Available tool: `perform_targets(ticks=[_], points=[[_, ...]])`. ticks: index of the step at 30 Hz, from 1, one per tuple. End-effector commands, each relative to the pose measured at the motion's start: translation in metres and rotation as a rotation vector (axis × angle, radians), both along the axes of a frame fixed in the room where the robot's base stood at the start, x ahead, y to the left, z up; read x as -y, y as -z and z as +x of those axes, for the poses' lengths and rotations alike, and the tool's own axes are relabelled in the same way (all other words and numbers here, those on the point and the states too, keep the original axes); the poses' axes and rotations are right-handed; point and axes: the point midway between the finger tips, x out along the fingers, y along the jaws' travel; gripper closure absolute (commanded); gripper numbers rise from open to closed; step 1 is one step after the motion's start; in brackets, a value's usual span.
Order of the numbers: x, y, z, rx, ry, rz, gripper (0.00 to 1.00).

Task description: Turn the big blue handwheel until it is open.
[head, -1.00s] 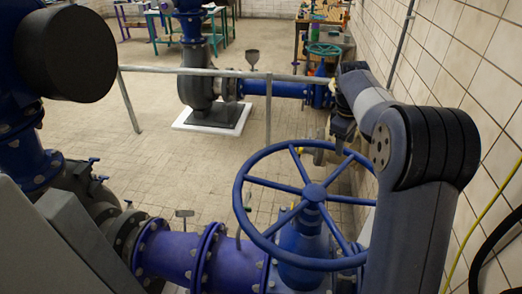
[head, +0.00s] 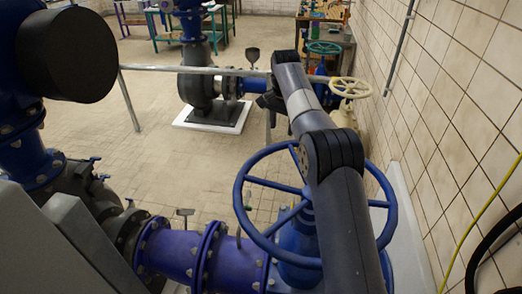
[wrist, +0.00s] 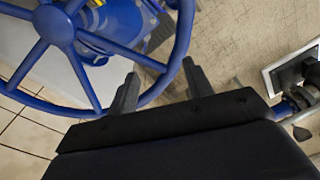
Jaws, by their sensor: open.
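The big blue handwheel (head: 238,200) lies roughly level on its blue valve at the lower middle of the head view. My arm crosses in front of it and hides part of its right side and hub. In the wrist view the handwheel (wrist: 52,25) fills the upper left, with hub, spokes and rim showing. My gripper (wrist: 160,68) is open there, its two dark fingers apart. The rim passes between the fingers in the picture; I cannot tell whether they are at its height. No contact is visible.
A grey railing (head: 220,71) crosses behind the wheel. A cream handwheel (head: 349,88) stands beyond it, near the tiled wall (head: 450,90) on the right. Blue pipework (head: 170,252) runs in front at lower left. The tiled floor (head: 130,165) at left centre is clear.

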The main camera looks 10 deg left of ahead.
Motion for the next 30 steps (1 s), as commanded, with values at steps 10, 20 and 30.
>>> perform_targets(ticks=[10,20,30], points=[[-0.055,0.010,-0.001,-0.029,0.392,0.058,0.51],[-0.064,0.023,-0.002,-0.038,0.467,0.065,0.51],[-0.066,0.082,0.001,-0.038,0.465,0.064,0.51]])
